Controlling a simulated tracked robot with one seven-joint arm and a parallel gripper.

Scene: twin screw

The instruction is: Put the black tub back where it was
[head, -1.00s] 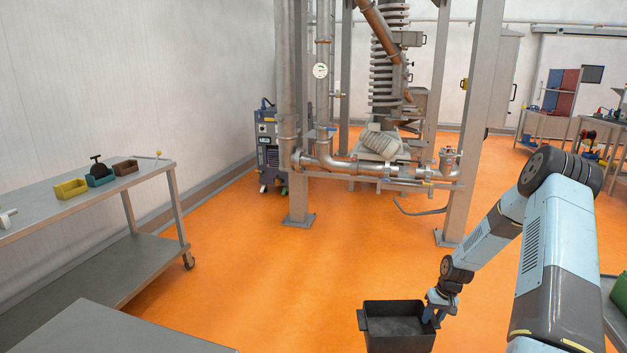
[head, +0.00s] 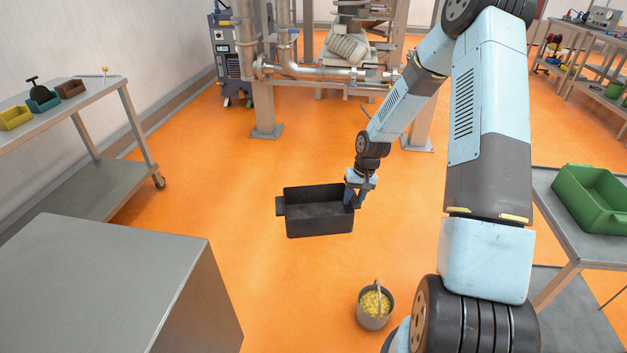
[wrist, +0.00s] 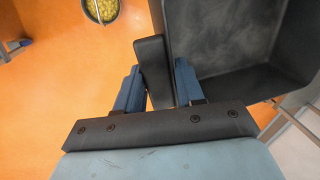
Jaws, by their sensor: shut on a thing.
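The black tub (head: 318,222) is an open, empty-looking rectangular box with a handle lug at each end. My gripper (head: 352,191) is shut on the lug at its right end in the head view. In the wrist view my gripper (wrist: 157,85) has a blue finger on each side of the dark lug, and the tub (wrist: 235,40) spreads to the upper right. The tub looks about level and appears held above the orange floor. Its exact height is hard to tell.
A grey box-shaped bench (head: 105,275) stands at the lower left, beside a steel trolley table (head: 75,115) with small bins. A bucket of yellow bits (head: 374,310) stands on the floor in front. A green crate (head: 590,195) sits on a table at right. Open floor lies beyond the tub.

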